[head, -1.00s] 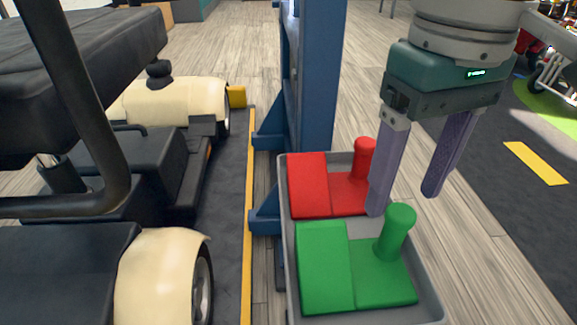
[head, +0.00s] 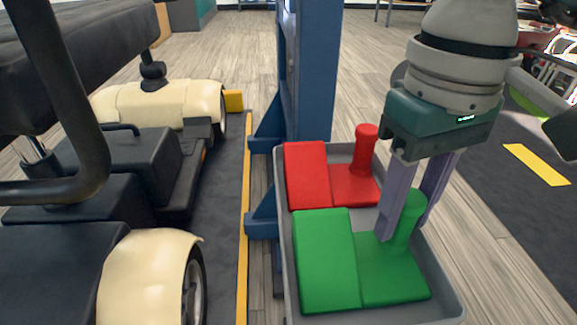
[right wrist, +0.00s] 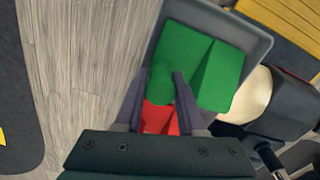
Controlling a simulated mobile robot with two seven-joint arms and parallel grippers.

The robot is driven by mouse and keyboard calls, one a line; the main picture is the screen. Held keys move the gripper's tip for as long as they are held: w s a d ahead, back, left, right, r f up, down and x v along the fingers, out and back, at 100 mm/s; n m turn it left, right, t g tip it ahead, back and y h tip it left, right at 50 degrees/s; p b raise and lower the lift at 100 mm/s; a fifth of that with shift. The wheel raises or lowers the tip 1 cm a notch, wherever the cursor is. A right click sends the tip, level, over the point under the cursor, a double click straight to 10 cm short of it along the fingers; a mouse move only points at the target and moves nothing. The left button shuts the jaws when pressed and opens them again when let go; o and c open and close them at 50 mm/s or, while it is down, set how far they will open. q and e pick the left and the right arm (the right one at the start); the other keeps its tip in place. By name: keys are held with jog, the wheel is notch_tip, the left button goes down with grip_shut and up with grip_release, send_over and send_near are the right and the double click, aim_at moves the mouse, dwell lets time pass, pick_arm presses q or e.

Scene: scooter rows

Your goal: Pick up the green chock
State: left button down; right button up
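The green chock (head: 325,262) lies in the grey tray (head: 452,296), a wedge with an upright round handle (head: 411,208). It also shows in the right wrist view (right wrist: 205,65). My right gripper (head: 403,231) points down at the handle, one finger on each side of it. The fingers look apart; whether either touches the handle cannot be told. In the right wrist view the handle's top shows between the fingertips (right wrist: 160,75). My left gripper is in neither view.
A red chock (head: 308,176) lies behind the green one in the same tray. A scooter with cream fenders (head: 150,275) stands on a dark mat further left.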

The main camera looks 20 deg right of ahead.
grip_shut()
jog(key=shift+r, duration=0.1)
dwell(0.5)
